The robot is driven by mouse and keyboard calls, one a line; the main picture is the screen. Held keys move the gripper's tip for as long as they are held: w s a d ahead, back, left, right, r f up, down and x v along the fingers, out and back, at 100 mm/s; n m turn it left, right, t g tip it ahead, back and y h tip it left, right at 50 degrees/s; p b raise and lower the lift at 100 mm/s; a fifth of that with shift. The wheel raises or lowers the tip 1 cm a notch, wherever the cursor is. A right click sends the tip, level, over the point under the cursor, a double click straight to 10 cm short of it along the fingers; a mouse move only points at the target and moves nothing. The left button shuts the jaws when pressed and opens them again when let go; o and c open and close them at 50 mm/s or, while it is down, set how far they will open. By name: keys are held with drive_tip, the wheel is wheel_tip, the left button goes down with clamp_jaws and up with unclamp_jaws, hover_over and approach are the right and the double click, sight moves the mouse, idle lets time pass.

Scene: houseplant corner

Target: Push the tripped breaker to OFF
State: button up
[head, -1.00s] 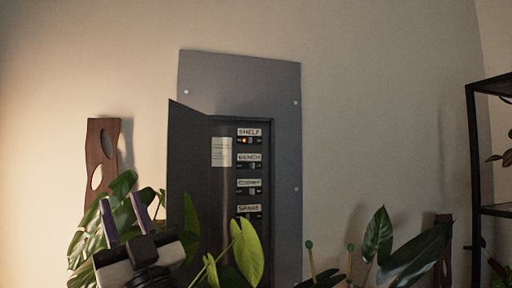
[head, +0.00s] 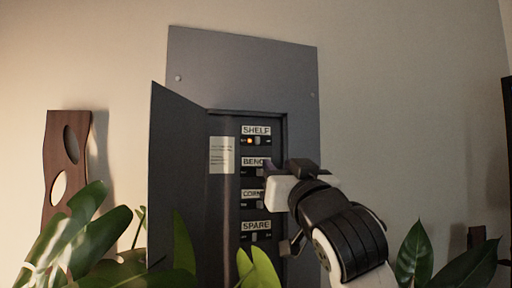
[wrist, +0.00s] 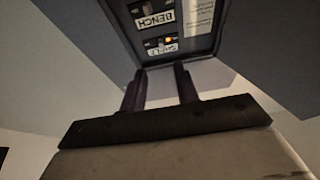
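The breaker panel (head: 243,70) is grey, on the wall, its door (head: 178,180) swung open to the left. The SHELF breaker (head: 257,141) is at the top of the column, with a lit orange lamp beside it; it also shows upside down in the wrist view (wrist: 160,42). The exact position of its lever is too small to tell. My gripper (head: 267,168) is in front of the panel near the BENCH label, below the SHELF breaker, partly hiding the BENCH and CORNER rows. In the wrist view its two purple fingers (wrist: 160,70) are apart with nothing between them.
The SPARE breaker (head: 255,237) is at the bottom of the column. A paper note (head: 222,155) is left of the breakers. Leafy plants (head: 80,240) stand at lower left and lower right. A wooden wall piece (head: 62,150) hangs at left.

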sight(258, 143)
drive_tip(key=p+x, duration=0.6)
drive_tip(key=x, duration=0.7)
drive_tip(key=shift+r, duration=0.15)
clamp_jaws()
